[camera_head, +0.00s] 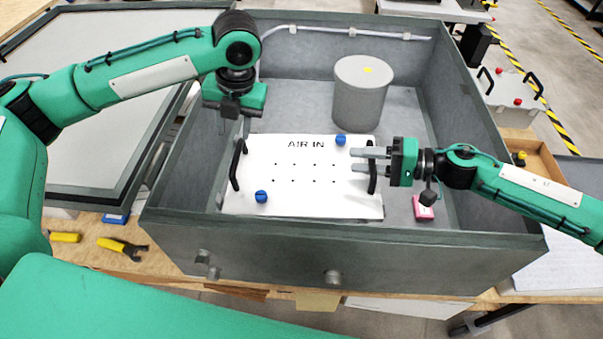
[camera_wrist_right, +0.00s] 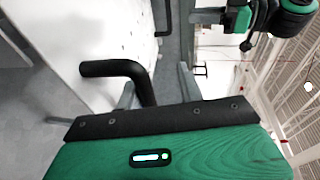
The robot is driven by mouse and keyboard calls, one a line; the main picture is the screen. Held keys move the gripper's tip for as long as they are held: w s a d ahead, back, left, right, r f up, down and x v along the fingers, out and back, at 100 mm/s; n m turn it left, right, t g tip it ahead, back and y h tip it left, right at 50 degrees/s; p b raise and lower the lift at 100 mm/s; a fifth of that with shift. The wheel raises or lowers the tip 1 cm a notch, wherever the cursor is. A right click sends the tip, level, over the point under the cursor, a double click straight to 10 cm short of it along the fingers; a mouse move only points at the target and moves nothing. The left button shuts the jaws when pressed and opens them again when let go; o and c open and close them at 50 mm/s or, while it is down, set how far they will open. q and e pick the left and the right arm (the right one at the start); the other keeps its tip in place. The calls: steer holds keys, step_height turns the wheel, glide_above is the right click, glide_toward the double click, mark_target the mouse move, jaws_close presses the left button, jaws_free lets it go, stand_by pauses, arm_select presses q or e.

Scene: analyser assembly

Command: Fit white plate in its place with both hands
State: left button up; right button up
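The white plate (camera_head: 300,205), marked AIR IN, lies inside a grey open box and also shows in the right wrist view (camera_wrist_right: 85,40). It has a left black handle (camera_head: 236,170), a right black handle (camera_head: 372,178) and two blue knobs. My left gripper (camera_head: 233,128) points down at the left handle's upper end, fingers apart; whether they straddle the handle is unclear. My right gripper (camera_head: 353,160) reaches in from the right with its fingers apart over the right handle. In the right wrist view this handle (camera_wrist_right: 125,70) runs between the open fingers (camera_wrist_right: 158,90).
The grey box's walls (camera_head: 330,250) surround the plate. A grey cylinder (camera_head: 360,95) stands behind it, and a pink-and-white block (camera_head: 423,208) lies to its right. A pale hose (camera_head: 350,33) runs along the back wall. Yellow-handled tools (camera_head: 122,247) lie on the bench outside.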

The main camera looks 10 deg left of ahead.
steer(key=shift+s+d+f+g, duration=0.15)
steer(key=shift+s+f, duration=0.15)
steer(key=shift+f, duration=0.35)
steer(key=shift+s+d+f+g, duration=0.15)
steer(key=shift+s+f, duration=0.1)
steer(key=shift+f, duration=0.35)
steer(key=d+r, duration=0.1)
steer(key=d, duration=0.1)
steer(key=d+r, duration=0.1)
steer(key=d, duration=0.1)
steer(key=d+r, duration=0.1)
steer(key=d, duration=0.2)
steer(key=shift+w+r, duration=0.1)
steer(key=shift+w, duration=0.1)
steer(key=shift+w+d+r, duration=0.1)
steer(key=shift+w+r, duration=0.05)
steer(key=shift+r+p, duration=0.15)
steer(key=shift+p, duration=0.2)
